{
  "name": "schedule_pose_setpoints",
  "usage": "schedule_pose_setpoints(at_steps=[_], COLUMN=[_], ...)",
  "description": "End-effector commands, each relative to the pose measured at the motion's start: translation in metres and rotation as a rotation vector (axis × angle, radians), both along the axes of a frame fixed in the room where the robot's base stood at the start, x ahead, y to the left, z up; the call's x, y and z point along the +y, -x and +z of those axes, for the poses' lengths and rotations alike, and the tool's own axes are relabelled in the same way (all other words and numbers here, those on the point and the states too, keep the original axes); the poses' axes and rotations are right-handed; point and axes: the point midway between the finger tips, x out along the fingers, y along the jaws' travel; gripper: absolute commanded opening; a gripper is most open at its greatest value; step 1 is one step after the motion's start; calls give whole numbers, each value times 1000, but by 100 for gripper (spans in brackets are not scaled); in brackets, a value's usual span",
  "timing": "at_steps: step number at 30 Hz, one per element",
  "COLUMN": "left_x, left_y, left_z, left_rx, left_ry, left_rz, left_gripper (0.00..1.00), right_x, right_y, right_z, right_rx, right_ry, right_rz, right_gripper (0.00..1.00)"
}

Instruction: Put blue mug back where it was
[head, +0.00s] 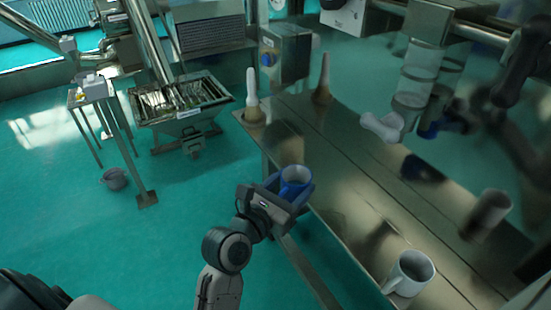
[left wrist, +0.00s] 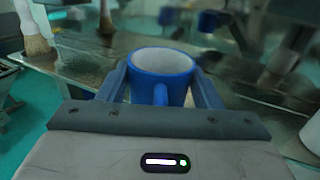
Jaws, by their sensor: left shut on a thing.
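The blue mug (head: 295,181) is held upright in my left gripper (head: 291,190), at the near left edge of the steel table (head: 345,222). In the left wrist view the mug (left wrist: 162,72) sits between the two fingers of the left gripper (left wrist: 161,92), which are shut on it. Its handle points back toward the wrist and its pale inside is open to the top. I cannot tell whether its base is above or touching the table. My right gripper is not in view.
A white mug (head: 411,272) stands on the table at the lower right. A brush (head: 252,97) stands upright at the far left end. A shiny back panel (head: 360,85) mirrors several items. The table between brush and white mug looks clear. A sieve machine (head: 181,100) stands beyond.

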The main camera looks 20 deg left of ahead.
Motion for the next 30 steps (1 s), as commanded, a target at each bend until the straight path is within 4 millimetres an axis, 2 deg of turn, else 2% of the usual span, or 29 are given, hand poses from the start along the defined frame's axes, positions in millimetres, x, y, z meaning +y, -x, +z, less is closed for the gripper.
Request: schedule_pose_setpoints(at_steps=[5,9,14,18,21,25,30], left_x=[7,17,27,34,37,38,38], left_y=[-31,-69,-110,-138,-149,-154,-153], left_z=[1,-3,-7,-11,-13,-19,-44], left_rx=[-2,-1,-1,-1,0,1,3], left_ry=[-8,-6,-4,-2,-1,0,0], left_rz=[0,1,2,2,1,2,2], left_gripper=[32,32,32,32,32,32,32], right_x=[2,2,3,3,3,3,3], right_y=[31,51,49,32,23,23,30], right_z=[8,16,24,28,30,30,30], right_rx=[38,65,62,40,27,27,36], right_ry=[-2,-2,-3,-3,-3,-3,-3], right_rz=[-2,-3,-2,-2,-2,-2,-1], right_gripper=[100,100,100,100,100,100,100])
